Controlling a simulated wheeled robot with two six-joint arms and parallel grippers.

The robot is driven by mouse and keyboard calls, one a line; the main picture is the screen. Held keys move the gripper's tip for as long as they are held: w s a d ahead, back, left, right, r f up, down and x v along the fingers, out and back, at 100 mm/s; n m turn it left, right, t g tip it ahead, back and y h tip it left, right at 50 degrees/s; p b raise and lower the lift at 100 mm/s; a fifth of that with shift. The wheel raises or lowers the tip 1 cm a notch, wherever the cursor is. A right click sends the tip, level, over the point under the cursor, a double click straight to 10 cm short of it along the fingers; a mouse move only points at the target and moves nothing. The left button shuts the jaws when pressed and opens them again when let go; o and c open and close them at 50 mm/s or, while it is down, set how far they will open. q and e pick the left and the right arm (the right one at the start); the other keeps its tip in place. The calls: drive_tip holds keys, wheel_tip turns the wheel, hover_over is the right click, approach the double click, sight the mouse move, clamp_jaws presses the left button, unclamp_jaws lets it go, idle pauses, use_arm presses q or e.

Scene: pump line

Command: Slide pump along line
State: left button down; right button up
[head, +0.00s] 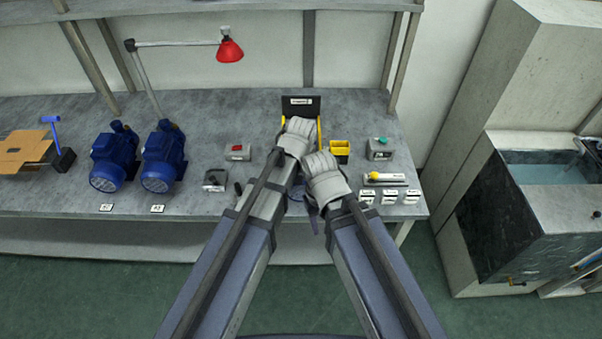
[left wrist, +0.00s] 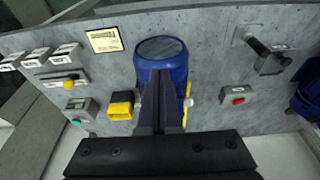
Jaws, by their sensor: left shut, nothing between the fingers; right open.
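A blue pump (left wrist: 160,48) stands in the middle of the left wrist view. In the head view my arms and grippers hide most of it. The shut fingers of my left gripper (left wrist: 160,100) lie in front of the pump in the left wrist view; I cannot tell whether they touch it. In the head view my left gripper (head: 297,137) is near a black labelled panel (head: 301,101) with yellow side parts. My right gripper (head: 325,172) is beside it, nearer the bench front; its fingers are not clear. Two more blue pumps (head: 115,157) (head: 163,157) stand on the left.
The grey bench (head: 215,105) holds a yellow bin (head: 340,149), a red-button box (head: 238,152), a green-button box (head: 380,149) and several small labelled blocks on the right. A red lamp (head: 230,50) hangs at the back. A water basin (head: 550,172) stands right of the bench.

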sight(301, 198)
use_arm(q)
drive_tip(key=s+b+x, duration=0.1)
drive_tip(key=b+x, duration=0.3)
drive_tip(key=s+b+x, duration=0.1)
drive_tip(key=b+x, duration=0.4)
drive_tip(key=s+b+x, duration=0.1)
drive_tip(key=b+x, duration=0.3)
drive_tip(key=x, duration=0.1)
drive_tip(key=shift+s+f+b, duration=0.2)
drive_tip(key=shift+f+b, duration=0.1)
drive_tip(key=shift+f, duration=0.1)
drive_tip(key=shift+w, duration=0.1)
idle(1.5)
drive_tip(key=shift+w+r, duration=0.1)
drive_tip(key=shift+w, duration=3.1)
drive_tip(key=shift+w, duration=3.05)
